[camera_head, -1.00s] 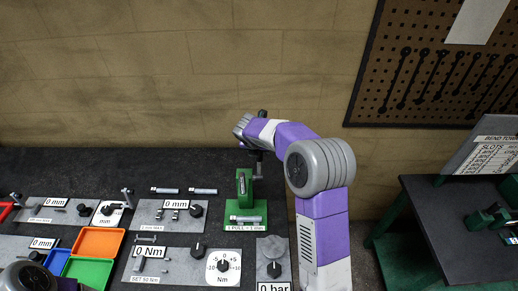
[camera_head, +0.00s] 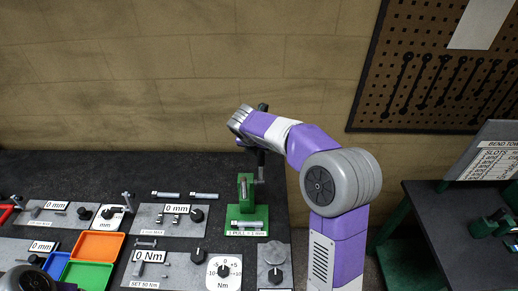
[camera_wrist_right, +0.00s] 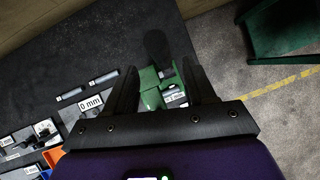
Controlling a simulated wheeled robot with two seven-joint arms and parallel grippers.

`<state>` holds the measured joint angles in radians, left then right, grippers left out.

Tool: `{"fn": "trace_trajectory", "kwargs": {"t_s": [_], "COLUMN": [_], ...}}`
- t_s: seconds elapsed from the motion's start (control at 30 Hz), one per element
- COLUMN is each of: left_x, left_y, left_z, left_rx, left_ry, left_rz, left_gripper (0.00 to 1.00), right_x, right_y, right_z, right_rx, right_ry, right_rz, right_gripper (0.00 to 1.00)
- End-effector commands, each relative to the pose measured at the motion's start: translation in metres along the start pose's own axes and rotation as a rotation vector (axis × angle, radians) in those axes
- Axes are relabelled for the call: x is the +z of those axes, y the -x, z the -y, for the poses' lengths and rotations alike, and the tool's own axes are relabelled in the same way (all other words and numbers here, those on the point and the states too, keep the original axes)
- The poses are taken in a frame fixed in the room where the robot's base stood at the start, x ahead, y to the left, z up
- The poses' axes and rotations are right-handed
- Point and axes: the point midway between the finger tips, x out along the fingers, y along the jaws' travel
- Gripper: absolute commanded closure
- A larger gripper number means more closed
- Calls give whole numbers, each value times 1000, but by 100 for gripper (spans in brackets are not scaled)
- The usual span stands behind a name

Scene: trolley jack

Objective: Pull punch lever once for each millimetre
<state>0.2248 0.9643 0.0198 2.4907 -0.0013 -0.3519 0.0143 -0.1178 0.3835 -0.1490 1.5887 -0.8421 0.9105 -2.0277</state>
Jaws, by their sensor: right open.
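The green punch (camera_head: 247,215) stands on the dark bench with a label reading "1 PULL = 1 mm" at its base. Its lever has a dark rounded handle (camera_wrist_right: 157,46), which shows in the right wrist view beyond and between the fingers. The green punch body (camera_wrist_right: 150,88) lies below the handle there. My right gripper (camera_wrist_right: 160,72) is open, its fingers on either side of the lever in the picture; I cannot tell whether they touch it. In the head view my right arm reaches over the punch from the right and partly hides the lever. My left gripper is out of view.
A panel with a "0 mm" label (camera_head: 176,209) and knob lies left of the punch. A torque panel (camera_head: 180,257) and orange (camera_head: 97,246), green and blue trays are nearer. A separate dark table (camera_head: 440,225) stands right, past a floor gap.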

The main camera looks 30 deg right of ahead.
Motion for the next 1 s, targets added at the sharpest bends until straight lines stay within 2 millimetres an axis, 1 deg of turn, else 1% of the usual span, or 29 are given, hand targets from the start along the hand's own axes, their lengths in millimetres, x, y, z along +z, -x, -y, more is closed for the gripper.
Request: {"fn": "trace_trajectory", "kwargs": {"t_s": [0.07, 0.17, 0.4, 0.77, 1.0], "left_x": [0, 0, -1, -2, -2], "left_y": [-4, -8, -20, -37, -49], "left_z": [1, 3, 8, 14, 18], "left_rx": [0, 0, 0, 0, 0], "left_ry": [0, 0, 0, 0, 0], "left_rz": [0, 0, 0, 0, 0], "left_gripper": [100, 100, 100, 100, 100], "right_x": [1, 2, 7, 12, 14], "right_y": [-2, -4, -6, -8, -8], "right_z": [0, 0, 2, 2, 2], "right_rx": [-3, -8, -29, -65, -98], "right_ry": [-89, -268, -788, -1546, -2058], "right_rz": [-2, -6, -17, -25, -26], "right_gripper": [45, 45, 45, 45, 45]}}
